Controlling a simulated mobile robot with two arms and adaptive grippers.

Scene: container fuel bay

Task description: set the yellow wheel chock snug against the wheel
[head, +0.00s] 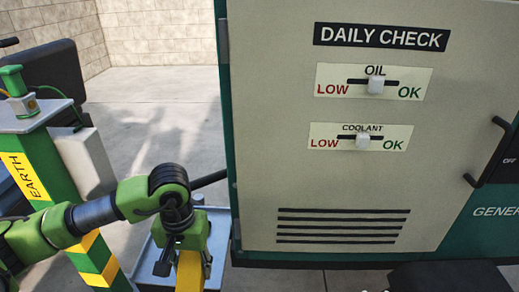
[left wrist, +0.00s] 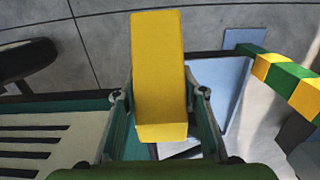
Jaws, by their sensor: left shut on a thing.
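The yellow wheel chock (left wrist: 158,65) is held in my left gripper (left wrist: 161,100), with one finger on each side of it in the left wrist view. In the head view the yellow chock (head: 189,272) shows only in part below my left gripper (head: 186,262), cut by the bottom edge. The gripper is shut on it, over or beside a blue-grey platform. A dark round shape, which looks like the wheel (left wrist: 25,62), is at the far left of the left wrist view, well apart from the chock. My right gripper is not in view.
The blue-grey platform (head: 150,268) is left of the generator cabinet (head: 335,190), whose lower edge is close to my left gripper. A green and yellow EARTH post (head: 38,178) stands at the left. Concrete floor (head: 150,100) is open behind.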

